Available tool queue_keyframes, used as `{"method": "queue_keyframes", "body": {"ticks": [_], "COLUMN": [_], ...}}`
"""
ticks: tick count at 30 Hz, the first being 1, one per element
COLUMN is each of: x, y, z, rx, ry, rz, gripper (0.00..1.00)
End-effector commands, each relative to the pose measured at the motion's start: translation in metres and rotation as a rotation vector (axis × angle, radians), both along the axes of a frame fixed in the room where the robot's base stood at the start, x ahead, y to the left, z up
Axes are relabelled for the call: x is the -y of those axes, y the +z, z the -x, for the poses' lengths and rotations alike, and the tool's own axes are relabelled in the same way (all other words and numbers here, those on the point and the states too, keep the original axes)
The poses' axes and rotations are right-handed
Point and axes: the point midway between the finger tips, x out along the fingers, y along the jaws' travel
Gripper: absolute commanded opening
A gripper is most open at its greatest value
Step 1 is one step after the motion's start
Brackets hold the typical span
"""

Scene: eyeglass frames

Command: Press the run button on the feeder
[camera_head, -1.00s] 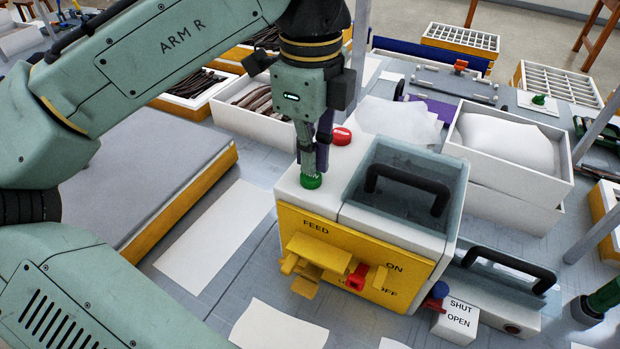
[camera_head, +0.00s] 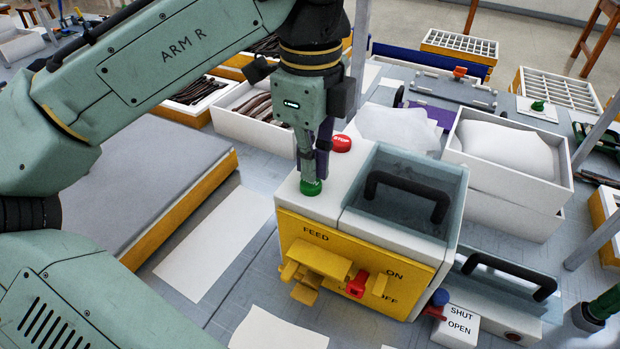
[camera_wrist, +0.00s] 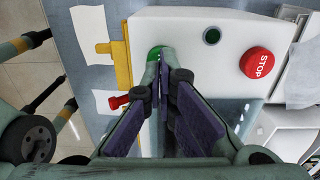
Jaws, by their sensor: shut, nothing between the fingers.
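The feeder (camera_head: 356,255) is a white box with a yellow front panel and a dark see-through lid with a black handle. The green run button (camera_head: 311,188) sits on its white top at the left; in the wrist view only part of the button (camera_wrist: 154,53) shows beside the fingers. My gripper (camera_head: 310,177) is shut and empty, pointing down. Its fingertips are at the green button and cover much of it; I cannot tell whether the button is pressed in. In the wrist view the closed fingertips (camera_wrist: 162,56) overlap the button's edge.
A red STOP button (camera_head: 342,143) is just behind and right of my gripper. A dark round fitting with a green centre (camera_wrist: 211,36) is on the same top. A red lever (camera_head: 357,282) juts from the front panel. A white box (camera_head: 510,185) stands right of the feeder.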

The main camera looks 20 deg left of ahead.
Motion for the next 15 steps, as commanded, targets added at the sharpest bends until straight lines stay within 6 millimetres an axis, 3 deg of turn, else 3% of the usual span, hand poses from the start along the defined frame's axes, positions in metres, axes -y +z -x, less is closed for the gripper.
{"method": "queue_keyframes", "body": {"ticks": [15], "x": [0.0003], "y": [-0.0048], "z": [0.0], "rx": [0.0], "ry": [-0.002], "rz": [0.001], "gripper": [0.0]}}
